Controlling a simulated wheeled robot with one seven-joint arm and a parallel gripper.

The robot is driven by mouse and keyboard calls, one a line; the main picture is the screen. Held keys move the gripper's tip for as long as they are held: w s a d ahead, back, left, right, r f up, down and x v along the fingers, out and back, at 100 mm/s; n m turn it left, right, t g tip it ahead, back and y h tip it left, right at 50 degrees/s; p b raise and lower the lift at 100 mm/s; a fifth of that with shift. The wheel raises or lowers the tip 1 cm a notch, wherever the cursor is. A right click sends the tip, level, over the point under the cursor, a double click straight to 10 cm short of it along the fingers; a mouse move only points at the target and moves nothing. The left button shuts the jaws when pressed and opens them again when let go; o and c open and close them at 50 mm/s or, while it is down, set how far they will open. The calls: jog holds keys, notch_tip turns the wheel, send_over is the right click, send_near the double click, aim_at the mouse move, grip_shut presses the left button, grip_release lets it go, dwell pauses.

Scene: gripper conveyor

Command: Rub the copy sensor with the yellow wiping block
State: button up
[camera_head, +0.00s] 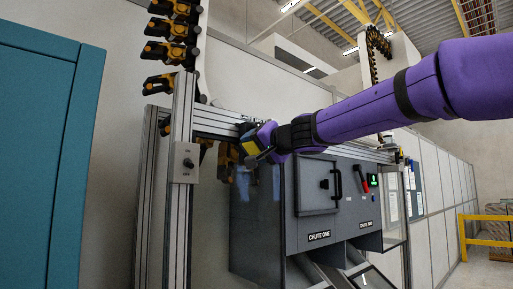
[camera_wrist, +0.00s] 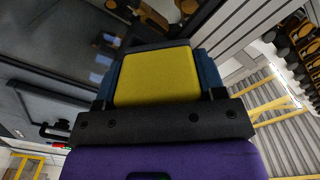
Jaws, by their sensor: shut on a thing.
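My gripper (camera_head: 257,143) is at the end of my purple arm, up at the metal frame's horizontal rail, left of the grey chute cabinet. It is shut on the yellow wiping block (camera_wrist: 156,76), which fills the space between the two blue-grey fingers in the wrist view. A small part of the yellow block (camera_head: 249,147) also shows in the head view. The block's far edge has a dark strip. I cannot pick out the copy sensor for certain; my gripper and the block cover part of the rail. Whether the block touches anything is not clear.
The grey cabinet (camera_head: 318,185), with a handled door and labelled chutes, stands below my arm. A metal post (camera_head: 181,130) with a switch box (camera_head: 186,162) stands left of my gripper. Black-and-yellow grippers (camera_head: 172,53) hang at the upper left. A teal cabinet (camera_head: 45,160) fills the left edge.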

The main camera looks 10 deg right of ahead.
jog(key=shift+x, duration=0.85)
dwell(0.3)
jog(key=shift+w+d+r, duration=0.1)
jog(key=shift+w+d, duration=0.25)
jog(key=shift+d, duration=0.3)
jog(key=shift+w+d+r, duration=0.1)
jog(key=shift+w+d, duration=0.25)
jog(key=shift+d, duration=0.3)
jog(key=shift+s+a+f, duration=0.1)
jog(key=shift+s+a, duration=0.25)
jog(key=shift+a, duration=0.3)
jog(key=shift+s+a+f, duration=0.1)
jog(key=shift+s+a, duration=0.25)
jog(key=shift+a, duration=0.35)
jog(key=v, duration=0.6)
dwell(0.3)
